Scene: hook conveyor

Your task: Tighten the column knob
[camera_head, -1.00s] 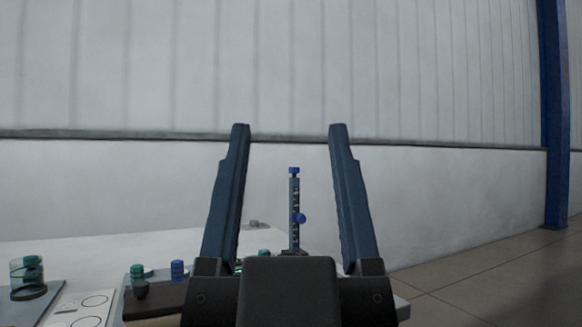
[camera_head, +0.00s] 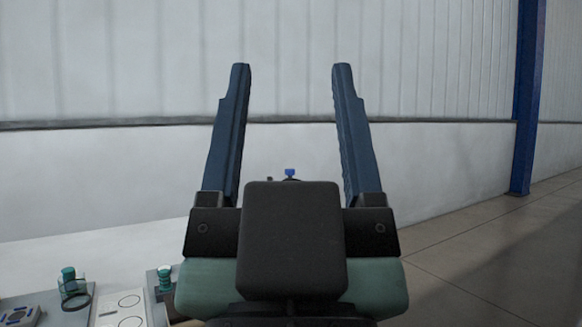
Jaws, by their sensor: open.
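My gripper (camera_head: 291,80) is open and empty, with its two long dark blue fingers pointing up and away across the middle of the view. The column's blue top (camera_head: 290,172) shows just above the dark gripper body, between the fingers lower down. The rest of the column, with its side knob, is hidden behind my gripper. I cannot tell how far the fingers are from the column in depth.
A blue post (camera_head: 528,100) stands at the right, by open tiled floor.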

